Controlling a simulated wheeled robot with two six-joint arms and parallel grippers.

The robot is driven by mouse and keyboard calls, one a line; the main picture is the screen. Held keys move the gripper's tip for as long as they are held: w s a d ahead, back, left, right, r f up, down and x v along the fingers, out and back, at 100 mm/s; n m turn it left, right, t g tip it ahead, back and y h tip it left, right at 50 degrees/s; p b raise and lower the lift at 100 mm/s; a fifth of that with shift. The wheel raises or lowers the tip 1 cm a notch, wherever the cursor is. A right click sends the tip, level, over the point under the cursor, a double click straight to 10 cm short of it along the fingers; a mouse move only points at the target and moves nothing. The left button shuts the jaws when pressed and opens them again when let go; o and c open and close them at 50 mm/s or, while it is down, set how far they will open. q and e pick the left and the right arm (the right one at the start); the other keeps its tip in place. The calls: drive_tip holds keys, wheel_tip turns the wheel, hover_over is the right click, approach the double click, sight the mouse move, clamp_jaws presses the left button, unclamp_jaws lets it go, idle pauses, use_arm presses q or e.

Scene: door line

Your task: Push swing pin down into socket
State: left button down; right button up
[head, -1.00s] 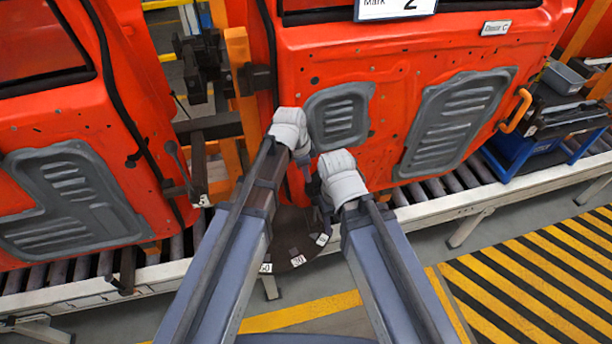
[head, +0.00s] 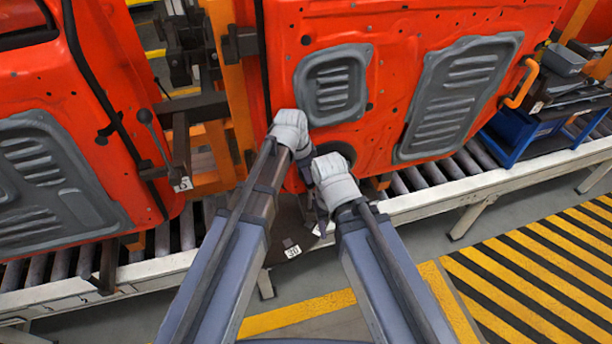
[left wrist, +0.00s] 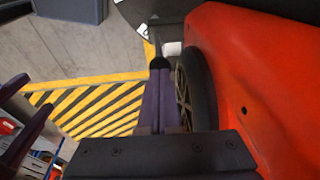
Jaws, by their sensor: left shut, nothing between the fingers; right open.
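My left gripper (head: 304,172) points down beside the lower edge of the red door, its fingers mostly hidden in the head view. In the left wrist view, its purple fingers (left wrist: 160,98) are shut and empty. A dark, round-ended piece (left wrist: 159,62), possibly the swing pin, shows right at their tips; I cannot tell whether they touch. My right gripper (head: 322,212) is lower and just right of the left; its spread dark fingers show in the left wrist view (left wrist: 25,125). A dark disc (head: 285,235) with a white "30" label lies below the grippers. I cannot make out the socket.
The red door (head: 390,50) with grey panels stands close to both grippers. A roller conveyor (head: 420,210) runs beneath. Another red door (head: 100,90) and a dark fixture with a lever (head: 147,118) are left. Striped floor (head: 540,265) is clear.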

sight(306, 186)
use_arm(q)
wheel_tip(306, 186, down, 5)
drive_tip(key=b, duration=0.4)
drive_tip(key=shift+r+b, duration=0.2)
drive_tip(key=shift+b, duration=0.15)
drive_tip(key=shift+s+f, duration=0.1)
drive_tip(key=shift+f, duration=0.1)
drive_tip(key=shift+s+r, duration=0.1)
drive_tip(key=shift+s, duration=0.15)
drive_tip(key=shift+r, duration=0.1)
